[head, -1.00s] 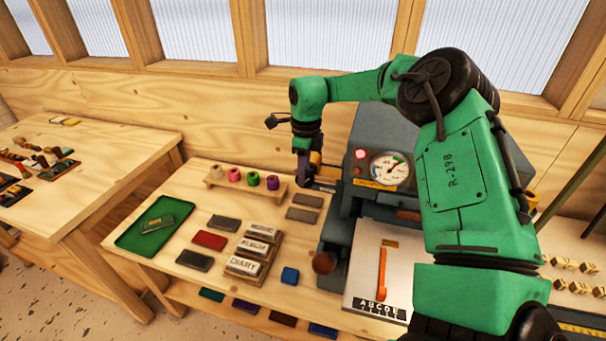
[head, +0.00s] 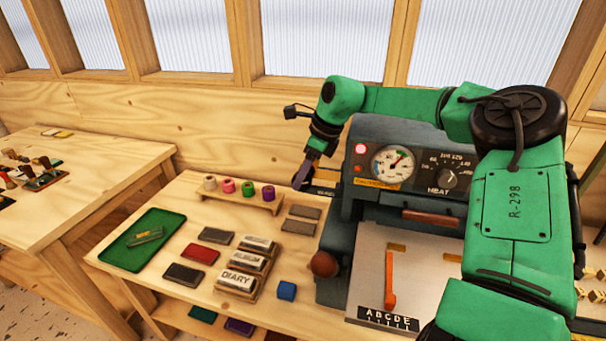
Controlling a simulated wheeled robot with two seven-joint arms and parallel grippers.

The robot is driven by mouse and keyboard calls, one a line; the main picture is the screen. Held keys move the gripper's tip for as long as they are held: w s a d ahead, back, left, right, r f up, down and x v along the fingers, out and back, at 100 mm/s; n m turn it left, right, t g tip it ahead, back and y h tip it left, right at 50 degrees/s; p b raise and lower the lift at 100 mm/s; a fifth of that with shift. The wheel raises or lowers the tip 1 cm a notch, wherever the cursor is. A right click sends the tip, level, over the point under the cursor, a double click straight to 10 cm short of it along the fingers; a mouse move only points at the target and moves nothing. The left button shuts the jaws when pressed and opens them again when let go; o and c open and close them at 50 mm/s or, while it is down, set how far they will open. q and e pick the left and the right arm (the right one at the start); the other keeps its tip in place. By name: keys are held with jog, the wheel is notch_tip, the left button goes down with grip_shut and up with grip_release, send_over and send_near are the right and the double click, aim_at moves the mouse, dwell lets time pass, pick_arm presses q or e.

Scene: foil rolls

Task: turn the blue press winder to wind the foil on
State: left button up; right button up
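The grey press (head: 335,250) stands on the bench, with a round gauge and a heat knob on its front panel. My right gripper (head: 301,181) reaches down at the upper left side of the press, tilted with its tip toward the lower left. It is dark, small and seen edge-on, so I cannot tell whether its fingers are open or shut, or touching anything. I cannot make out the blue winder; the gripper and the press body cover that area. Four-colour foil rolls, among them a green one (head: 247,189), stand on a small wooden rack left of the gripper. My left gripper is out of view.
A green tray (head: 115,252) lies at the bench's left. Dark and red blocks, stamped label blocks (head: 237,282) and a small blue block (head: 287,291) lie in front of the rack. A brown ball knob (head: 324,264) sticks out at the press's left. A second table stands left.

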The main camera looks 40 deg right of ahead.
jog(key=b+v, duration=0.2)
jog(key=v, duration=1.2)
jog(key=shift+s+r, duration=0.15)
jog(key=shift+r, duration=0.05)
